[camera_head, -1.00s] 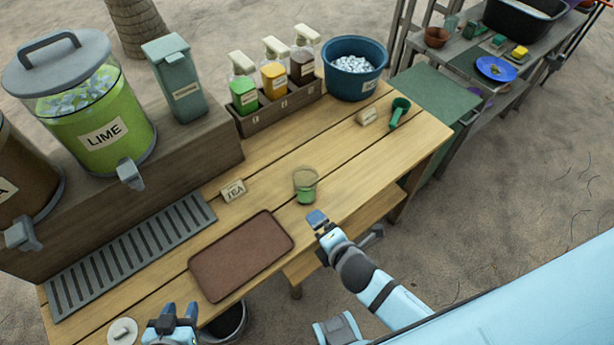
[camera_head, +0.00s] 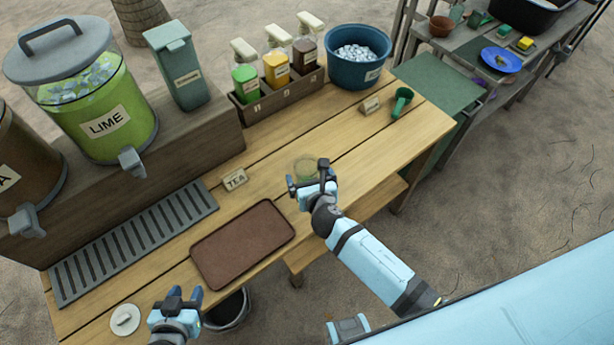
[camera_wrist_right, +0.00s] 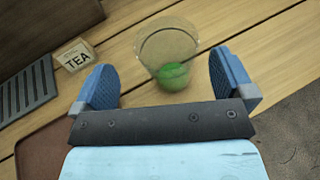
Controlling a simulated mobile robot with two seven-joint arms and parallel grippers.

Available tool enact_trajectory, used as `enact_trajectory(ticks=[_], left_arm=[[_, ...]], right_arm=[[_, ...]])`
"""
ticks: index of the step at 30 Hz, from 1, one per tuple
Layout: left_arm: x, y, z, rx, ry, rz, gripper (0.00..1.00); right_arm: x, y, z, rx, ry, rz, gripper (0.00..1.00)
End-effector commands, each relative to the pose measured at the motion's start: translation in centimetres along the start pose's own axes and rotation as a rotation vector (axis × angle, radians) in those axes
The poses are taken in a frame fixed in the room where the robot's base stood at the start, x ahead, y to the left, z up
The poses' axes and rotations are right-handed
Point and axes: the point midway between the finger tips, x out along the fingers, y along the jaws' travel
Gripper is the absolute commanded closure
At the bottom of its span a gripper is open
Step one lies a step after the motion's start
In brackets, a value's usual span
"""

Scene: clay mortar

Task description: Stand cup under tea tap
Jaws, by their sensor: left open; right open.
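The clear cup (camera_head: 305,168) stands upright on the wooden table, partly hidden by my right gripper in the head view. In the right wrist view the cup (camera_wrist_right: 168,55) shows green at its base and lies just ahead of and between the open fingers. My right gripper (camera_head: 312,180) is open and empty; it also shows in the wrist view (camera_wrist_right: 165,80). My left gripper (camera_head: 181,297) is open and empty near the front left table edge. The brown dispenser (camera_head: 20,170) at the far left has a grey tap (camera_head: 25,222). A TEA card (camera_head: 234,179) stands left of the cup.
The lime dispenser (camera_head: 105,120) has a tap (camera_head: 131,161) above the grey drip grate (camera_head: 140,240). A brown tray (camera_head: 243,244) lies between the grippers. A white lid (camera_head: 124,320), green scoop (camera_head: 402,101), blue tub (camera_head: 357,62) and bottle rack (camera_head: 285,95) stand around.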

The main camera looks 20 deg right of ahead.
Motion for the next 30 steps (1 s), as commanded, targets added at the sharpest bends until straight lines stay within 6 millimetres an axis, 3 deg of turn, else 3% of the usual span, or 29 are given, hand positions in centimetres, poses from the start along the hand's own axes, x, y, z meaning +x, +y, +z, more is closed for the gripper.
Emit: enact_trajectory(ticks=[12,21,23,30], left_arm=[[-0.1,0.1,-0.3,0.000,0.004,0.001,0.57],[-0.1,0.1,-0.4,0.001,0.004,0.001,0.57],[-0.1,0.1,-0.3,0.001,0.004,0.001,0.57],[-0.1,0.1,-0.3,0.001,0.003,0.001,0.57]], right_arm=[[4.9,-0.6,0.1,0.001,0.000,0.001,0.00],[5.4,-0.7,0.1,0.001,0.000,0.001,0.00],[5.4,-0.7,0.1,0.001,0.000,0.001,0.11],[5.4,-0.7,0.1,0.001,0.000,0.001,0.67]])
